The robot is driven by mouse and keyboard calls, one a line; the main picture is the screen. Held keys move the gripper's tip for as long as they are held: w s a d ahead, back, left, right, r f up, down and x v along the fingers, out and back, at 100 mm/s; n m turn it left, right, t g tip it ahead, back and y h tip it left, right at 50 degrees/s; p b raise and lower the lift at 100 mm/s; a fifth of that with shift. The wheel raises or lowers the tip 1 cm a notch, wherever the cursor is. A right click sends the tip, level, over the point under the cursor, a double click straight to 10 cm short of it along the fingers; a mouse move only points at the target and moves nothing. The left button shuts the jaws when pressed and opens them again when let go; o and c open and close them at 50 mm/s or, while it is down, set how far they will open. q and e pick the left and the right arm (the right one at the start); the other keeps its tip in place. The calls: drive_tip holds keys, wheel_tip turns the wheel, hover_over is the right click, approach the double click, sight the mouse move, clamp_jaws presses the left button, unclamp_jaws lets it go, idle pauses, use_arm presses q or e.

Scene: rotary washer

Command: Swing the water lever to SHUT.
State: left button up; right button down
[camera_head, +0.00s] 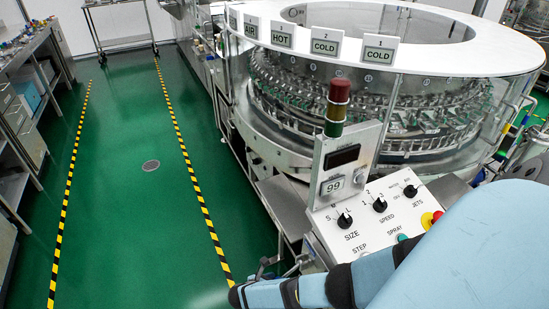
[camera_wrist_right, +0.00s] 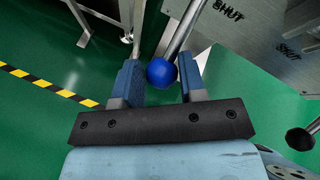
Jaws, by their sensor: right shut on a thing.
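The water lever shows in the right wrist view as a metal rod (camera_wrist_right: 185,28) with a blue ball knob (camera_wrist_right: 161,73) on its end. My right gripper (camera_wrist_right: 160,77) has its two blue fingers on either side of the knob and is shut on it. The rod runs up from the knob beside a metal plate (camera_wrist_right: 255,35) marked SHUT in two places. In the head view, my right arm covers the bottom right, and the lever cannot be made out clearly there. My left gripper is in neither view.
A second lever with a black ball knob (camera_wrist_right: 299,139) is at the right of the wrist view. In the head view, the control panel (camera_head: 372,215) and round washer (camera_head: 370,110) stand close to my arm. Green floor (camera_head: 120,200) lies open to the left.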

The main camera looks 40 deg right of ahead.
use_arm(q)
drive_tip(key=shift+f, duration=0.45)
use_arm(e)
drive_tip(key=shift+s+d+f, duration=0.6)
drive_tip(key=shift+d+f, duration=0.05)
drive_tip(key=shift+d, duration=0.05)
drive_tip(key=c, duration=0.9)
unclamp_jaws()
drive_tip(key=shift+o, duration=0.9)
drive_tip(key=shift+w+d+f, duration=0.1)
drive_tip(key=shift+w+f, duration=0.05)
drive_tip(key=shift+f, duration=0.2)
drive_tip(key=shift+w+d+f, duration=0.1)
drive_tip(key=shift+f, duration=0.05)
drive_tip(key=shift+a+r, duration=0.2)
drive_tip(key=shift+r, duration=0.2)
use_arm(q)
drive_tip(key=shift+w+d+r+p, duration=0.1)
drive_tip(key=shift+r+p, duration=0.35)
drive_tip(key=shift+p, duration=0.15)
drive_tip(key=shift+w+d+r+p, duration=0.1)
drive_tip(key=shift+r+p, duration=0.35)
drive_tip(key=shift+p, duration=0.15)
use_arm(e)
drive_tip(key=v, duration=1.3)
drive_tip(key=shift+w, duration=0.25)
drive_tip(key=shift+a, duration=0.15)
